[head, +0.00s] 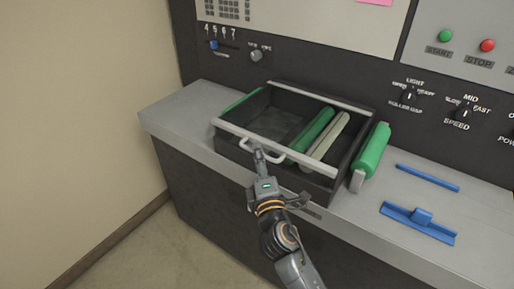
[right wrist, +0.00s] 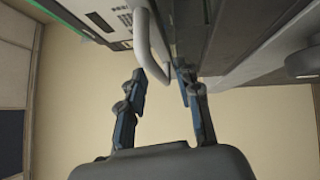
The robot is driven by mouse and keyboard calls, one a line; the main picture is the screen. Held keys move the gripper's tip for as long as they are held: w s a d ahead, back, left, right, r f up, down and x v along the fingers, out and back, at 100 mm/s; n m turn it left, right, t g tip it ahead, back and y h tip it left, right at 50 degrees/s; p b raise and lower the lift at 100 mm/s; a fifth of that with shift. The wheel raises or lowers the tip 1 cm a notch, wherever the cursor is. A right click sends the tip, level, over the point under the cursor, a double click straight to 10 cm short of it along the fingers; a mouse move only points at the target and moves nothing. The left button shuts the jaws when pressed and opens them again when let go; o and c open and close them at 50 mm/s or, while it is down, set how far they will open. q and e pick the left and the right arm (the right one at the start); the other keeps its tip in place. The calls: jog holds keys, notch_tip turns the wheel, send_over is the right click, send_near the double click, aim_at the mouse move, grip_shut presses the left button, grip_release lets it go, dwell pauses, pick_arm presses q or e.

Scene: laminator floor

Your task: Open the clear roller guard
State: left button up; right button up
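The clear roller guard is hard to make out. What shows of it is a pale front bar (head: 225,126) with a looped handle (head: 275,158), lying across the front of the dark roller box. Green and cream rollers show through or under it. My right gripper (head: 257,156) is at the handle's left part in the head view. In the right wrist view its two blue-padded fingers (right wrist: 162,82) are apart, and the grey handle loop (right wrist: 152,50) reaches down between their tips. I cannot tell whether either finger touches it. My left gripper is out of view.
A green roller (head: 371,156) stands right of the box on the grey counter (head: 335,213). A blue strip (head: 428,178) and a blue tool (head: 420,222) lie farther right. The control panel (head: 300,30) rises behind. A beige wall (head: 80,90) is at the left.

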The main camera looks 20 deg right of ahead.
jog(key=shift+w+d+r, duration=0.1)
jog(key=shift+w, duration=0.9)
grip_shut()
